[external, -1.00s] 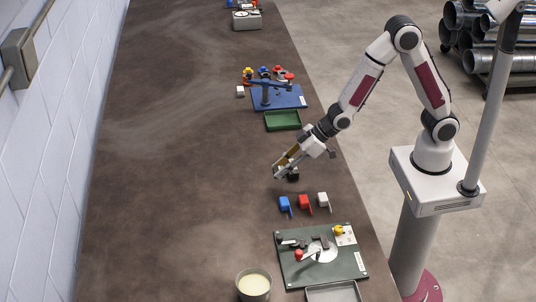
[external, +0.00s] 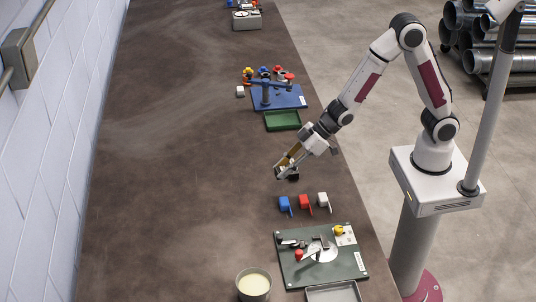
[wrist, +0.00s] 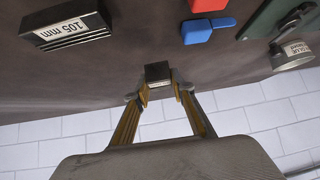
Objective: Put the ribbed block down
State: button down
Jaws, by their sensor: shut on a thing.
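My gripper (external: 283,174) is low over the brown table in the external view, tilted down to the left. In the wrist view its fingertips (wrist: 158,88) are shut on a small dark block (wrist: 157,72), which I take as the ribbed block. Its ribs are too small to make out. Whether it touches the table is unclear. A black block labelled "105 mm" (wrist: 70,28), with fine lines along its side, lies apart at upper left in the wrist view. In the external view a dark shape (external: 293,177) shows by the fingertips; I cannot tell which block it is.
Blue (external: 285,203), red (external: 305,202) and white (external: 323,199) pieces stand in a row nearer the camera. A green tray (external: 283,120) lies farther back. The table's left is clear.

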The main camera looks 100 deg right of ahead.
jog(key=w+a+r+n+g+y, duration=0.1)
jog(key=w+n+y, duration=0.4)
jog(key=w, duration=0.6)
jog(key=shift+r+n+g, duration=0.8)
jog(key=shift+r+n, duration=0.4)
jog(key=shift+n, duration=0.2)
dwell(0.4)
jog(key=shift+f, duration=3.15)
jog(key=shift+f, duration=1.85)
jog(key=shift+f, duration=0.15)
